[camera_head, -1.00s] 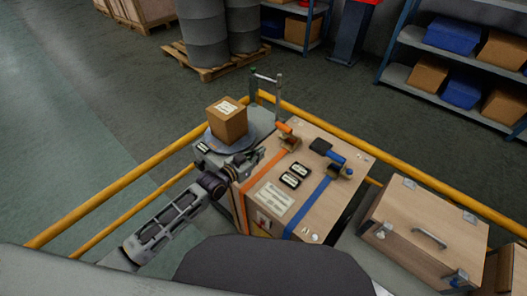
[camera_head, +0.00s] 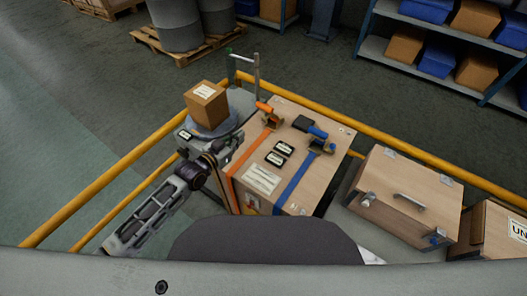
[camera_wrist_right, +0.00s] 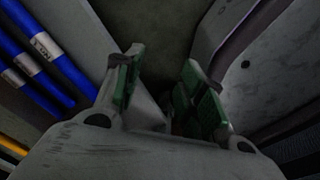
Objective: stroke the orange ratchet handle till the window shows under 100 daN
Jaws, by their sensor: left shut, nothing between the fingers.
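The orange ratchet handle (camera_head: 264,107) sits on its buckle near the back left of the wooden crate (camera_head: 328,180). The orange strap (camera_head: 247,154) runs from it across the lid and down the front. My left gripper (camera_head: 232,148) is shut and empty, beside the crate's left edge, below and left of the handle and apart from it. Two small black display windows (camera_head: 280,153) lie between the orange and blue straps; their figures are too small to read. My right gripper (camera_wrist_right: 163,75) shows only in the right wrist view, its green-padded fingers apart with nothing between them.
A blue strap (camera_head: 298,182) with a blue-handled ratchet (camera_head: 318,134) crosses the crate's right side. A cardboard box (camera_head: 206,104) stands on a round grey plate just behind my left gripper. Yellow rails (camera_head: 115,182) surround the area. A latched wooden case (camera_head: 408,200) stands right.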

